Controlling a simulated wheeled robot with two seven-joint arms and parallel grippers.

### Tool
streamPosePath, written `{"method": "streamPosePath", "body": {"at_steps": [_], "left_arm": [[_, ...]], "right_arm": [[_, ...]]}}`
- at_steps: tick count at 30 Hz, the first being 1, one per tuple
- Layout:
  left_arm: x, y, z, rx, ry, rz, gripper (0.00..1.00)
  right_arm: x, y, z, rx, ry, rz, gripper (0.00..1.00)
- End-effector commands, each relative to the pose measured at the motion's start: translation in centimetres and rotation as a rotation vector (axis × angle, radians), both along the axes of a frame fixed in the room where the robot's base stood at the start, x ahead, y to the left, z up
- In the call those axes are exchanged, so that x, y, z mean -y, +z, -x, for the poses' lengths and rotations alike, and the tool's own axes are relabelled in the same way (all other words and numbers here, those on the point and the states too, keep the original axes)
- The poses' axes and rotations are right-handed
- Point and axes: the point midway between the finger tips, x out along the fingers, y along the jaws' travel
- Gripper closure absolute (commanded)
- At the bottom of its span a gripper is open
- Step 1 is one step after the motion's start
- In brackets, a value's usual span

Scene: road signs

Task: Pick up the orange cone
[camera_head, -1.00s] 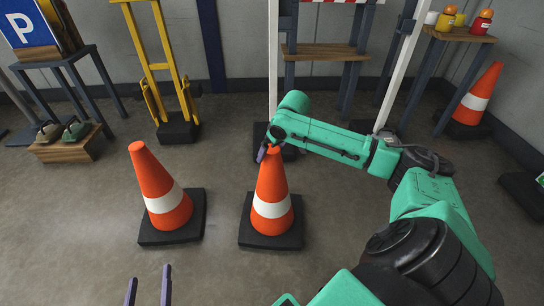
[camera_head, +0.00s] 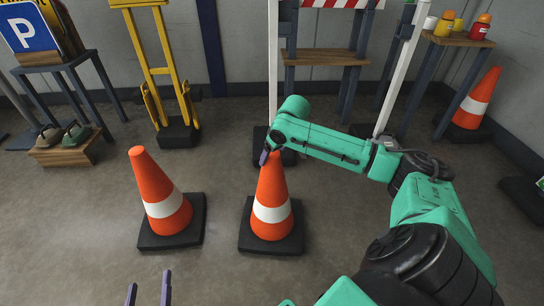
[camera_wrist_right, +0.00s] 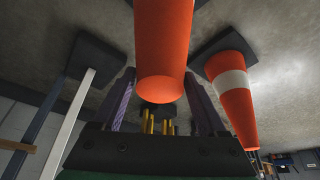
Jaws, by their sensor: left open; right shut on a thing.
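An orange cone (camera_head: 272,182) with a white band and a black square base stands upright on the floor in the middle of the head view. My right gripper (camera_head: 268,156) is shut on its tip from above. In the right wrist view the held cone (camera_wrist_right: 164,40) lies between the two purple fingers. A second orange cone (camera_head: 155,180) stands to its left, apart from it, and shows at the right of the wrist view (camera_wrist_right: 232,95). My left gripper (camera_head: 149,287) is open and empty at the bottom edge, left of the held cone.
A third cone (camera_head: 475,103) stands at the back right, near a table with small bottles (camera_head: 470,38). A yellow hand truck (camera_head: 166,75) and a table with a blue parking sign (camera_head: 26,30) are at the back left. The floor left of the cones is clear.

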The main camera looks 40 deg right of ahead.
Motion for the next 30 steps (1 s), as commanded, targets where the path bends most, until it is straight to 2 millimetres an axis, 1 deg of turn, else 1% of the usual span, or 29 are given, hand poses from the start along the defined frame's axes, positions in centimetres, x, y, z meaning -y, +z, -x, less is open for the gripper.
{"method": "streamPosePath", "body": {"at_steps": [1, 5, 9, 12, 15, 16, 17, 20, 21, 23, 27, 30], "left_arm": [[0.0, -0.2, 0.2, -0.014, -0.002, -0.002, 0.0], [0.1, -1.9, 1.5, -0.073, -0.01, -0.01, 0.0], [0.1, -4.5, 3.7, -0.163, -0.03, -0.03, 0.0], [0.2, -5.9, 5.1, -0.22, -0.041, -0.039, 0.0], [0.2, -7.1, 6.4, -0.266, -0.048, -0.044, 0.0], [0.2, -7.2, 7.0, -0.285, -0.051, -0.047, 0.0], [0.2, -6.9, 7.4, -0.3, -0.057, -0.054, 0.0], [0.2, -5.3, 7.1, -0.305, -0.066, -0.066, 0.0], [0.2, -4.6, 7.1, -0.308, -0.07, -0.069, 0.0], [0.2, -3.8, 7.0, -0.316, -0.076, -0.076, 0.0], [0.2, -1.3, 6.9, -0.339, -0.089, -0.097, 0.0], [0.0, 0.1, 6.8, -0.362, -0.099, -0.118, 0.0]], "right_arm": [[0.1, 0.7, -0.2, 0.009, 0.0, 0.001, 1.0], [0.1, 1.4, -0.2, 0.01, 0.0, 0.001, 1.0], [0.1, 2.1, -0.2, 0.009, -0.001, 0.002, 1.0], [0.1, 2.6, -0.2, 0.009, -0.001, 0.002, 1.0], [0.1, 3.1, -0.2, 0.01, -0.001, 0.002, 1.0], [0.1, 3.9, -0.2, 0.012, -0.001, 0.002, 1.0], [0.1, 4.8, -0.3, 0.013, -0.001, 0.002, 1.0], [0.1, 6.8, -0.3, 0.013, 0.001, 0.001, 1.0], [0.1, 8.0, -0.3, 0.013, 0.0, 0.001, 1.0], [0.1, 9.5, -0.3, 0.014, 0.0, 0.001, 1.0], [0.1, 13.7, -0.3, 0.014, 0.0, 0.001, 1.0], [0.1, 16.5, -0.3, 0.013, 0.0, 0.001, 1.0]]}}
